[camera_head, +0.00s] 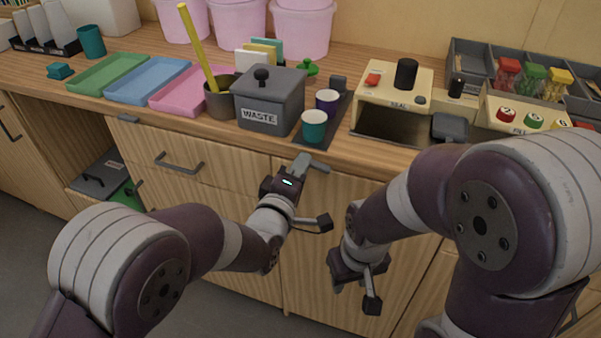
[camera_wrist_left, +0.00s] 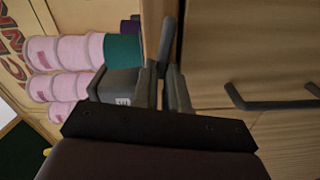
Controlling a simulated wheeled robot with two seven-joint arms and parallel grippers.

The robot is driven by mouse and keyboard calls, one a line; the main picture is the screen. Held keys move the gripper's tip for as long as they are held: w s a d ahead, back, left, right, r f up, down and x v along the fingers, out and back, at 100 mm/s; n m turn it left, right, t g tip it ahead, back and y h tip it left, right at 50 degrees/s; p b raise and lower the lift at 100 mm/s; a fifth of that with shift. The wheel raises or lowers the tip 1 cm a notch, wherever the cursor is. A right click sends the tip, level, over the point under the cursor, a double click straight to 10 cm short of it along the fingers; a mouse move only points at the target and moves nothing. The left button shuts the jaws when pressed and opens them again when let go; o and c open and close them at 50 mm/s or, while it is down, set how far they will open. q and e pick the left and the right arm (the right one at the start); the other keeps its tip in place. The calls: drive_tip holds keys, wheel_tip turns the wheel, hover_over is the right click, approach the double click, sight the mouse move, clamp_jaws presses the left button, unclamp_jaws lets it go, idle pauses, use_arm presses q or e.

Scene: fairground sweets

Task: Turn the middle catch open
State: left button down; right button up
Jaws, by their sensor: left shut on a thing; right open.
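The middle catch (camera_head: 317,166) is a small grey lever at the counter's front edge, above the cabinet front. In the left wrist view the catch (camera_wrist_left: 167,40) sticks out beyond my fingertips, slightly tilted against the counter edge. My left gripper (camera_head: 301,164) is shut on the catch, and its fingers hide part of it; the gripper also shows in the wrist view (camera_wrist_left: 162,77). Another grey catch (camera_head: 127,118) lies at the edge further left. My right gripper (camera_head: 353,284) is open and empty, low in front of the cabinet.
The grey waste bin (camera_head: 268,98), a teal cup (camera_head: 314,126) and a purple cup (camera_head: 327,102) stand on the counter behind the catch. The sealing machine (camera_head: 393,100) is to the right. A drawer handle (camera_head: 180,164) sticks out left of my left gripper.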

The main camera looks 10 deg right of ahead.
use_arm(q)
drive_tip(key=shift+f+n+b, duration=0.15)
drive_tip(key=shift+n+b, duration=0.45)
drive_tip(key=shift+n, duration=0.5)
drive_tip(key=c, duration=1.2)
unclamp_jaws()
drive_tip(key=shift+o, duration=0.2)
drive_tip(key=v, duration=1.2)
drive_tip(key=shift+s+a+p, duration=0.2)
drive_tip(key=shift+s+p, duration=0.1)
drive_tip(key=shift+p, duration=0.1)
